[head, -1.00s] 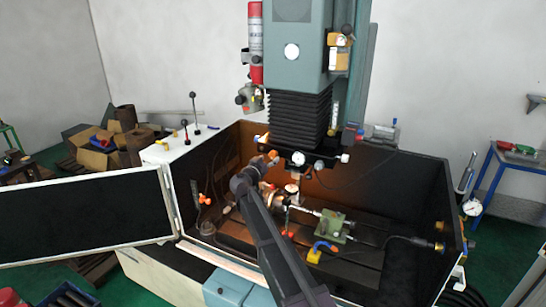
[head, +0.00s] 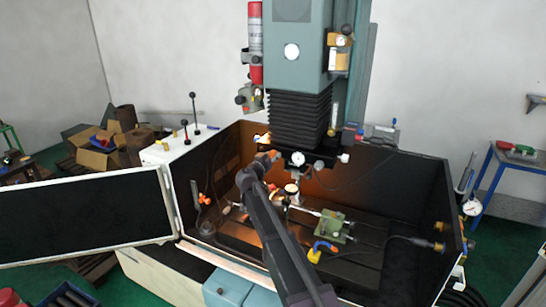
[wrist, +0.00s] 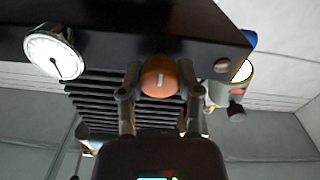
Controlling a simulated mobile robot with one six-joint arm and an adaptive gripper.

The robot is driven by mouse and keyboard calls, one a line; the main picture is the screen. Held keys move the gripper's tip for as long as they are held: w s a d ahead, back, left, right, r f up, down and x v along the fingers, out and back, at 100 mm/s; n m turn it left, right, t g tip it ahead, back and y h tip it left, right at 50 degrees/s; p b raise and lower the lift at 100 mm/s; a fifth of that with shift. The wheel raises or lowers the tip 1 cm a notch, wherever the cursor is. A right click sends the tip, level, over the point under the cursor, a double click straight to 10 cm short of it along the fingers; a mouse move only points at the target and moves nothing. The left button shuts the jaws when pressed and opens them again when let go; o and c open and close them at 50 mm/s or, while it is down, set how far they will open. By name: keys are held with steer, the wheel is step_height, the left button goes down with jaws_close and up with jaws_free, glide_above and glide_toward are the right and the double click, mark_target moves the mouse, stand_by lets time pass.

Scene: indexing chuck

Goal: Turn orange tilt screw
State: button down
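The orange tilt screw (wrist: 159,76) is a round knob with a pale mark on its face. In the wrist view it sits at the upper middle, below the front edge of a dark block (wrist: 120,27). My gripper (wrist: 158,84) has one finger on each side of the screw, with the fingertips very close to its sides. I cannot tell whether they touch it. In the head view my gripper (head: 270,157) is at the dark spindle head, left of the dial gauge; the arm and fingers largely hide the screw there.
Black bellows (head: 299,118) are above the head. Below is the machine table with a green vise (head: 331,226). Enclosure walls surround it.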

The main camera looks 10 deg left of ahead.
steer(key=shift+n, duration=0.5)
steer(key=n, duration=1)
steer(key=shift+w, duration=0.1)
steer(key=n, duration=0.5)
steer(key=shift+r+n+t+y, duration=0.1)
steer(key=shift+n+t+y, duration=0.2)
steer(key=n, duration=0.4)
steer(key=shift+n, duration=0.3)
steer(key=n, duration=0.5)
steer(key=shift+n, duration=0.3)
steer(key=n, duration=0.5)
steer(key=shift+y, duration=0.3)
steer(key=n, duration=1)
steer(key=shift+n, duration=0.3)
